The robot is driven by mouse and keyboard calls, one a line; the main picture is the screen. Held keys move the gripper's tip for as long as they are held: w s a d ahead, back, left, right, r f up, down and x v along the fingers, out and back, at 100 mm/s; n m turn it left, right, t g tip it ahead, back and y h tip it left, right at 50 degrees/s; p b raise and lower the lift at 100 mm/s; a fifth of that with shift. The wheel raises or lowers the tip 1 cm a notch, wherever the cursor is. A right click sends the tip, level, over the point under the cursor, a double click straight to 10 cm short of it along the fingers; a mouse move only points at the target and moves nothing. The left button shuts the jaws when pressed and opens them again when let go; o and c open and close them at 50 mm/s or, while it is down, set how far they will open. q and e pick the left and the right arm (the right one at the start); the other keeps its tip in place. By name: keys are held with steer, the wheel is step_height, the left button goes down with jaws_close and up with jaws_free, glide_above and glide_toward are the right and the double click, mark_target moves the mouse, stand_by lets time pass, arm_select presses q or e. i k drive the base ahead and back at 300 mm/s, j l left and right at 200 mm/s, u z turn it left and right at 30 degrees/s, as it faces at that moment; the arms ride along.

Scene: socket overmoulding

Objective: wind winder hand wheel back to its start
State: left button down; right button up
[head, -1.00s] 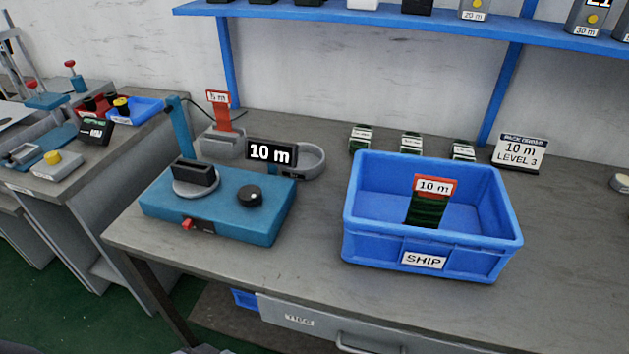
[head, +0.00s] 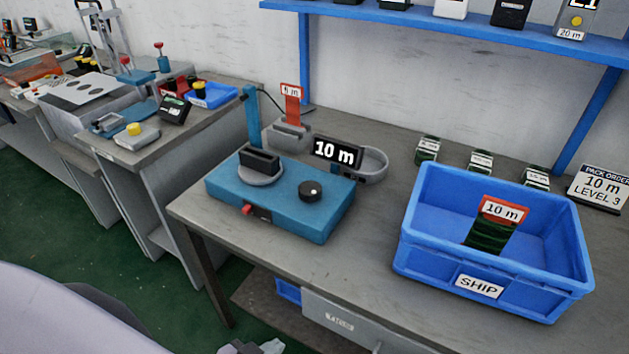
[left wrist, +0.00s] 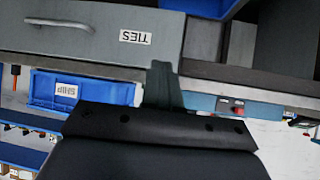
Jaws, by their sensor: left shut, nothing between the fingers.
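The winder (head: 285,208) is a teal box on the bench in the head view. Its hand wheel (head: 311,191) is a black knob with a small white dot on top. A black holder on a round grey plate (head: 260,165) sits to the left of the wheel. The display (head: 335,152) behind reads 10 m. My left gripper (head: 250,347) shows only at the bottom edge, below and apart from the winder. In the left wrist view its fingers (left wrist: 161,82) are shut and empty. The winder's front with its red switch (left wrist: 238,105) shows there, upside down. My right gripper is out of view.
A blue SHIP crate (head: 431,257) holding a dark green bundle tagged 10 m stands to the right of the winder. A drawer (head: 365,325) labelled TIES lies under the bench top. A second bench (head: 150,150) is at the left. Bare bench top lies in front of the winder.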

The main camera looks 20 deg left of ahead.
mark_target(309, 191)
steer(key=j+z, duration=0.15)
steer(key=z, duration=0.2)
steer(key=j+z, duration=0.15)
steer(key=z, duration=0.2)
steer(key=j+z, duration=0.1)
steer(key=z, duration=0.3)
steer(key=k+j+z, duration=0.5)
steer(key=j, duration=0.15)
steer(key=k+j+z, duration=0.1)
steer(key=j, duration=0.25)
steer(key=k+j+z, duration=0.1)
steer(key=k+j, duration=0.25)
steer(key=j, duration=0.2)
steer(key=k+j, duration=0.15)
steer(key=j, duration=0.2)
steer(key=i, duration=0.25)
